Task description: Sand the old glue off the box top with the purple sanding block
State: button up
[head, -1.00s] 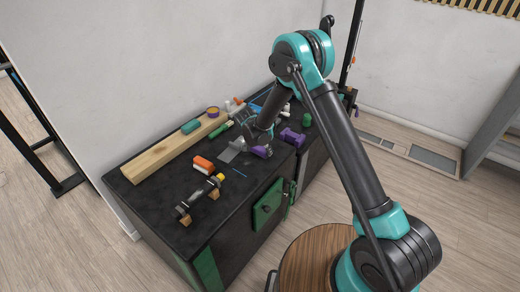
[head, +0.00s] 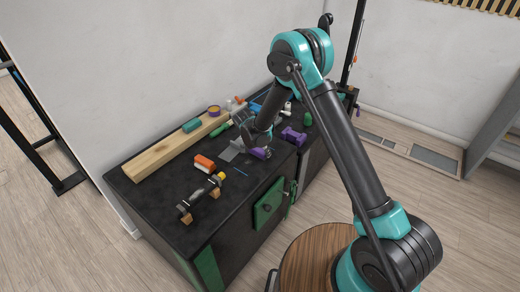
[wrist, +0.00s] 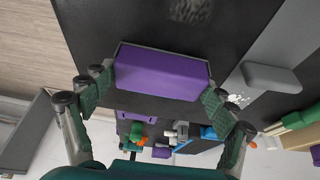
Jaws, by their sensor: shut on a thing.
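The purple sanding block (wrist: 160,72) is held between the two fingers of my gripper (wrist: 157,88) in the wrist view, one finger at each end. In the head view the block (head: 261,153) shows under my gripper (head: 264,143), low over the black box top (head: 160,202). I cannot tell whether it touches the surface. A pale speckled patch (wrist: 190,9), which looks like old glue, lies on the black top in the wrist view. The arm hides part of the top in the head view.
A grey flat plate (head: 229,154) lies left of my gripper. A long wooden beam (head: 165,153) runs along the wall. The front left of the top is clear.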

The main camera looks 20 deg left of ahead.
aim_at(250, 163)
jog(key=shift+s+a+f, duration=0.1)
jog(key=shift+s+a, duration=0.2)
jog(key=shift+s, duration=0.35)
jog(key=shift+s+a, duration=0.25)
jog(key=shift+s, duration=0.4)
jog(key=shift+s+a, duration=0.3)
jog(key=shift+s, duration=0.35)
jog(key=shift+s+a, duration=0.25)
jog(key=shift+s, duration=0.35)
jog(key=shift+s+a, duration=0.25)
jog(key=shift+s, duration=0.4)
jog(key=shift+s+a, duration=0.25)
jog(key=shift+s, duration=0.4)
jog(key=shift+s+d, duration=0.1)
jog(key=shift+d, duration=0.05)
